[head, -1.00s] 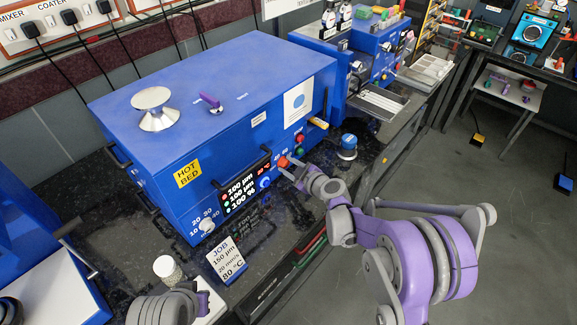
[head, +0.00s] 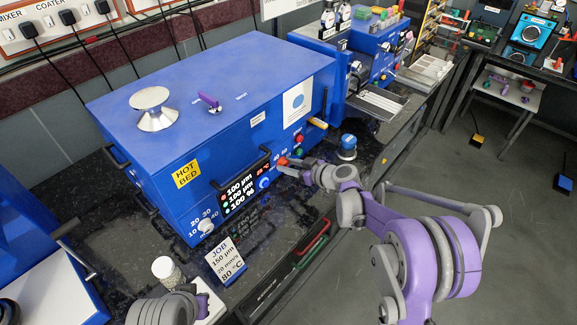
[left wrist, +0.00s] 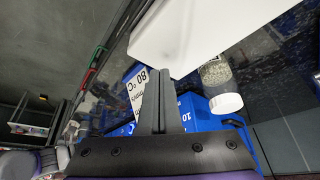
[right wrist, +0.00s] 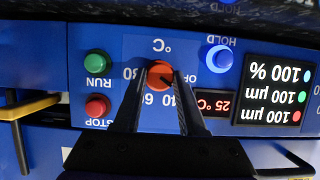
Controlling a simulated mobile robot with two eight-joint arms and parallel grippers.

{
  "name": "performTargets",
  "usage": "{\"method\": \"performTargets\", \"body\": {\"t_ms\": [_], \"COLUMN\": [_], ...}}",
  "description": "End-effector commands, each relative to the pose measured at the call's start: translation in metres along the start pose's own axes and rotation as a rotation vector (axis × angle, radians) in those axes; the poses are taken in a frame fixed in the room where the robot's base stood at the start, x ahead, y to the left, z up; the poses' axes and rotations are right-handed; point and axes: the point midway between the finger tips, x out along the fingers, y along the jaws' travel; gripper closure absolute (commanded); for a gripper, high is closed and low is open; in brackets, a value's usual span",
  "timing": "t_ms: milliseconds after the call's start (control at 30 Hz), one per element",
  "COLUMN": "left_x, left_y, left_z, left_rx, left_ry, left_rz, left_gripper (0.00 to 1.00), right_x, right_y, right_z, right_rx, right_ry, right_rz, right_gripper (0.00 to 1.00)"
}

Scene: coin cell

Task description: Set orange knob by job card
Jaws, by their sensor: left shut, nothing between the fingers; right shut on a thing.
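The orange knob (right wrist: 159,74) sits on the hot bed's blue front panel, by a °C scale marked OFF, 40, 60 and 80. My right gripper (right wrist: 160,86) is shut on it, one finger on each side. In the head view, the right gripper (head: 292,167) reaches the panel and partly hides the knob. I cannot surely read its pointer. The red display (right wrist: 215,104) shows 25 °C. The job card (head: 226,262) reads 150 µm, 20 mm/s, 80 °C. My left gripper (left wrist: 152,96) is shut and empty, near the card in its wrist view.
Green RUN (right wrist: 96,63) and red STOP (right wrist: 97,105) buttons and a blue HOLD knob (right wrist: 221,58) flank the orange knob. The multi-line display (right wrist: 275,94) is beside them. A jar (head: 167,270) stands left of the card. Open floor lies right of the bench.

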Motion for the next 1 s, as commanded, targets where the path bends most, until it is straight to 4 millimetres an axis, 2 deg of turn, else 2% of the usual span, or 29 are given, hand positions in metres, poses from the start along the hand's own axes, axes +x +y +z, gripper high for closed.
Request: {"method": "performTargets", "body": {"t_ms": [533, 567, 700, 1000], "left_x": [0.0006, 0.0006, 0.0006, 0.0006], "left_y": [0.0000, 0.0000, 0.0000, 0.0000], "left_z": [0.0004, 0.0004, 0.0004, 0.0004], "left_rx": [0.000, 0.000, 0.000, 0.000], "left_ry": [0.000, 0.000, 0.000, 0.000], "left_rz": [0.000, 0.000, 0.000, 0.000], "left_gripper": [1.00, 1.00, 1.00, 1.00], "right_x": [-0.0001, -0.0001, -0.0001, -0.0013], "right_y": [0.0001, 0.0001, 0.0002, 0.0003], "right_z": [0.0004, 0.0004, 0.0003, 0.0001], "right_rx": [0.026, 0.026, 0.026, 0.026], "right_ry": [0.000, 0.000, 0.000, 0.000], "right_rz": [-0.011, -0.011, -0.011, -0.010], "right_gripper": [1.00, 0.54, 0.30, 0.30]}}
